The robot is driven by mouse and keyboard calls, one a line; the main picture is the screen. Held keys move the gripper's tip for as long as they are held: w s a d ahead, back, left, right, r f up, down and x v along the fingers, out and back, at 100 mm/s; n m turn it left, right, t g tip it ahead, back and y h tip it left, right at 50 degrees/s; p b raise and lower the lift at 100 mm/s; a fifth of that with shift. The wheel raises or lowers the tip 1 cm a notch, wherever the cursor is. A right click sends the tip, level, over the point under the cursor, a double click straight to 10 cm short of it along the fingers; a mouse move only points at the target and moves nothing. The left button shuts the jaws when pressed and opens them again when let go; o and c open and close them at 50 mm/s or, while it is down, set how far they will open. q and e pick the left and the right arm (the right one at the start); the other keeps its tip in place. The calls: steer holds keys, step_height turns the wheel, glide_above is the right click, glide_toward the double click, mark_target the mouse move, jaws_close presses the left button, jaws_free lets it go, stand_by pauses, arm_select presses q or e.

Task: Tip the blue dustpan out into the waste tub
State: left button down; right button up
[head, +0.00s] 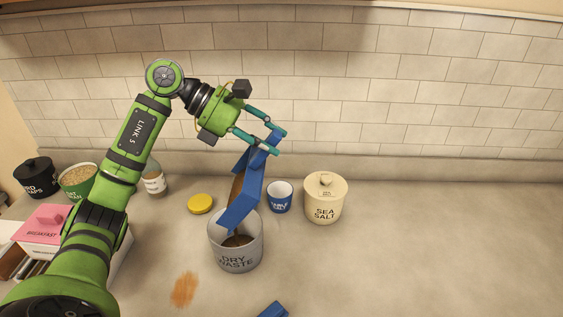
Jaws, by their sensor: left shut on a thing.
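The blue dustpan (243,203) is tilted steeply over the grey waste tub (237,258), labelled "DRY WASTE". My left gripper (280,142) is shut on the dustpan's upper end. The dustpan's lower end is at the tub's mouth, over its rim. Brown material shows along the dustpan's left side, and dark brown material lies inside the tub. How much is left in the pan is hard to tell. The tub stands upright on the counter. My right gripper is not in view.
A blue-and-white table salt cup (280,198) and a cream sea salt jar (325,199) stand right of the tub. A yellow lid (200,204) lies to its left. A brown patch (185,290) marks the counter. A blue object (273,310) is cut off below. The right counter is clear.

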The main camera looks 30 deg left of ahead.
arm_select(q)
steer(key=a+h+b, duration=0.1)
steer(key=s+a+t+b, duration=0.1)
steer(key=b, duration=0.1)
steer(key=s+a+h+b, duration=0.1)
steer(key=shift+a+r+t+h, duration=0.25)
steer(key=shift+a+t+h, duration=0.05)
steer(key=s+a+t+h+b, duration=0.2)
steer(key=a+b, duration=0.3)
steer(key=b, duration=0.3)
steer(key=s+a+t+h+b, duration=0.1)
steer(key=s+a+h+b, duration=0.2)
steer(key=b, duration=0.6)
steer(key=shift+s+a+f+t+h+b, duration=0.35)
steer(key=shift+a+f+t+h, duration=0.1)
steer(key=shift+a+h, duration=0.75)
